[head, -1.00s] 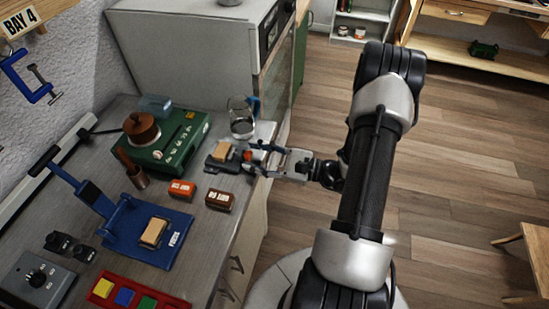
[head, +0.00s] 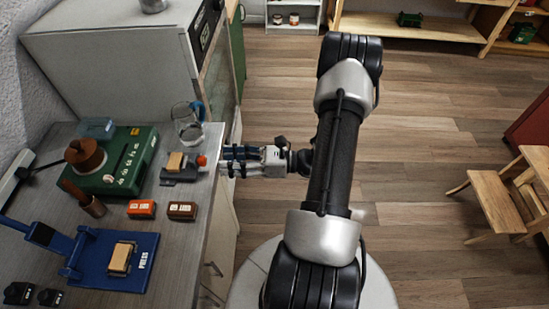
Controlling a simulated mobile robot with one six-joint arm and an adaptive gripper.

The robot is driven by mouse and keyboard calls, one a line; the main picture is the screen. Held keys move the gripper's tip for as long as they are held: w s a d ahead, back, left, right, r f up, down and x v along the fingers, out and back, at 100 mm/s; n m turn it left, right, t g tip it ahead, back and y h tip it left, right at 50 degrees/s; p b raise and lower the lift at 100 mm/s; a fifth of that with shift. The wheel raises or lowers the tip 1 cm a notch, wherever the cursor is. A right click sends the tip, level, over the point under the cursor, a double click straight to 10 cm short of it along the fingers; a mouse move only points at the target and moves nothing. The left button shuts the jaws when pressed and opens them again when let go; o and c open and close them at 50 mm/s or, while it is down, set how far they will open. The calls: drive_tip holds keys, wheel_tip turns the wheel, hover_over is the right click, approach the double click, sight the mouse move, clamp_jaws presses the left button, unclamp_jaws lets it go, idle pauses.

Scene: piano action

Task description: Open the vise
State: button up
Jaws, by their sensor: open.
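The vise is a small dark grey tool (head: 176,177) near the right edge of the grey bench, with a tan wooden block (head: 175,161) at its jaws. A round orange-red knob (head: 202,160) is at its right end. I cannot tell from this view how tightly the jaws sit on the block. My gripper (head: 226,160) is open and empty, just right of the knob at the bench edge, with a small gap between them. Its fingers point left toward the knob.
A glass jug (head: 188,124) stands behind the vise, and a green box (head: 118,165) is to its left. Orange (head: 142,209) and brown (head: 182,210) blocks lie in front, with a blue press (head: 120,262) nearer me.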

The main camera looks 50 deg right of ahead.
drive_tip(key=p+v, duration=0.2)
drive_tip(key=v, duration=0.9)
drive_tip(key=shift+s+d, duration=0.2)
